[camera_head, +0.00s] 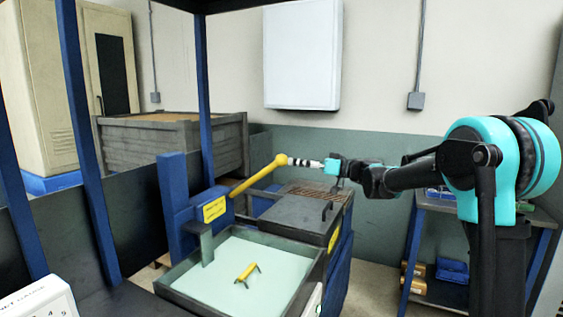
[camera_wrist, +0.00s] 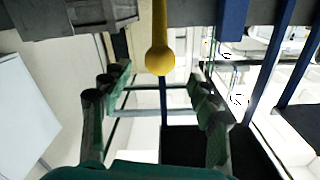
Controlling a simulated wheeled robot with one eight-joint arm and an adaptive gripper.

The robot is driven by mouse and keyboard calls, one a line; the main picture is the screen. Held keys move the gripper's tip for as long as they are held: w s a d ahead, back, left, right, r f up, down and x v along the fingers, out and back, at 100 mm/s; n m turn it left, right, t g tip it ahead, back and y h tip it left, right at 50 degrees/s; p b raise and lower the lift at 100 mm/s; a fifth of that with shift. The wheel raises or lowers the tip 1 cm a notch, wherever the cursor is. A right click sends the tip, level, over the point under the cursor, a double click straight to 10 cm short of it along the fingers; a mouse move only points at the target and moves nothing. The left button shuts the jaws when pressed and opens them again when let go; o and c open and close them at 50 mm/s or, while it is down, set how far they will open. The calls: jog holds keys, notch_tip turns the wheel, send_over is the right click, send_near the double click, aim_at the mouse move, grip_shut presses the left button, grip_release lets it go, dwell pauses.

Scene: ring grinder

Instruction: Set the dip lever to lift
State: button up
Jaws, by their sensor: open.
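The dip lever (camera_head: 254,180) is a yellow bar that slants up to the right from a blue post (camera_head: 178,207), ending in a round yellow knob (camera_head: 280,160). In the wrist view the knob (camera_wrist: 160,60) hangs at top centre, in line with the space between the fingers. My gripper (camera_head: 293,161) is just right of the knob in the head view. Its fingers are spread, with the tips close to the knob. I cannot tell whether they touch it. The open fingers (camera_wrist: 158,88) also show in the wrist view, with nothing held between them.
A blue upright (camera_head: 203,100) stands behind the lever.

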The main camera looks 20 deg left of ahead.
aim_at(282, 160)
jog(key=a, duration=0.5)
jog(key=w+a, duration=0.1)
jog(key=a, duration=0.1)
jog(key=shift+w+a, duration=0.1)
jog(key=shift+a, duration=0.05)
jog(key=shift+c, duration=0.3)
grip_shut()
